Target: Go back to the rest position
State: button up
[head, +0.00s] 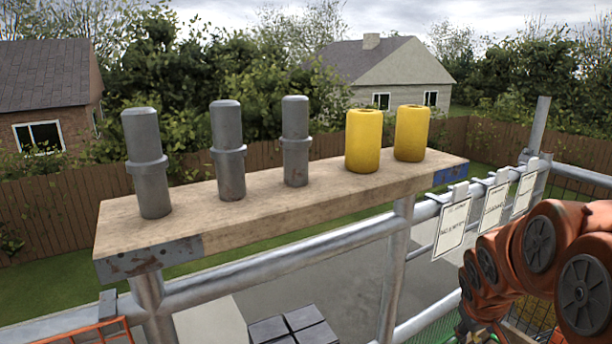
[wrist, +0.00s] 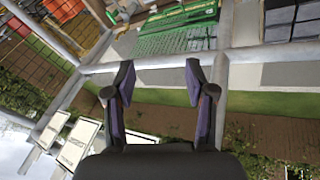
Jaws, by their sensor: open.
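My gripper (wrist: 160,100) shows in the wrist view with its two dark fingers apart and nothing between them. It is out of sight in the head view, where my orange arm is folded at the lower right. A wooden plank (head: 240,218) rests on scaffold tubes in the head view. Three grey collared posts stand on it: a left one (head: 147,165), a middle one (head: 229,150) and a right one (head: 295,140). Two yellow cylinders stand further right, one (head: 363,140) beside the other (head: 411,132). All stand upright and apart from my gripper.
Scaffold rails (head: 290,255) run below the plank. White sign cards (head: 453,227) hang on the rail at right, near my arm. Dark blocks (head: 293,326) lie at the bottom centre. A green grid panel (wrist: 178,35) shows in the wrist view. Fence, trees and houses are behind.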

jog(key=s+a+r+g+y+p, duration=0.1)
jog(key=s+a+r+g+p, duration=0.1)
jog(key=s+a, duration=0.3)
jog(key=s+a+r+m+g+y+p, duration=0.1)
jog(key=s+a+r, duration=0.4)
jog(key=s, duration=0.9)
jog(key=s+a+r+g+y+p, duration=0.1)
jog(key=s+a+p, duration=0.4)
jog(key=s, duration=0.5)
notch_tip(320, 180, up, 2)
jog(key=shift+a+r+m+g, duration=0.2)
jog(key=shift+a+m+g, duration=0.2)
jog(key=shift+a+g, duration=0.65)
jog(key=shift+a, duration=0.1)
